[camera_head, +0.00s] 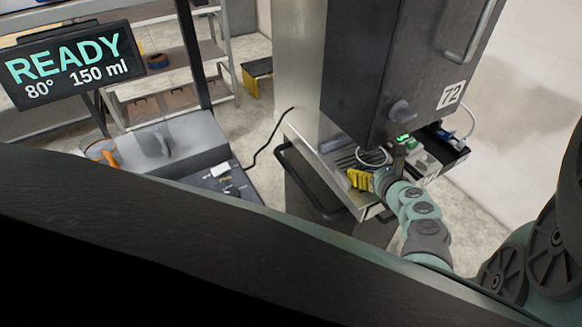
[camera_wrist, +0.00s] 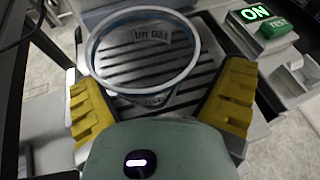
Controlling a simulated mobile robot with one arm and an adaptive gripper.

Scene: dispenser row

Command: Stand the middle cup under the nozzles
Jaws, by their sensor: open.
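A clear, round cup (camera_wrist: 146,62) with a bluish rim stands upright on the slotted metal drip tray (camera_wrist: 118,38) in the wrist view. A small label shows on it. In the head view only its pale rim (camera_head: 374,156) shows, under the dark dispenser housing (camera_head: 365,70). My gripper (camera_wrist: 158,80) is open, its yellow fingers spread at the near left and near right of the cup, with gaps visible on both sides. In the head view my gripper (camera_head: 361,179) is at the tray's front edge.
A lit green ON sign (camera_wrist: 255,14) and a green TEST button (camera_wrist: 279,29) sit right of the tray. A display (camera_head: 68,63) reads READY, 80°, 150 ml. A grey machine (camera_head: 165,145) stands left of the dispenser. A dark rail (camera_head: 310,183) runs along the front.

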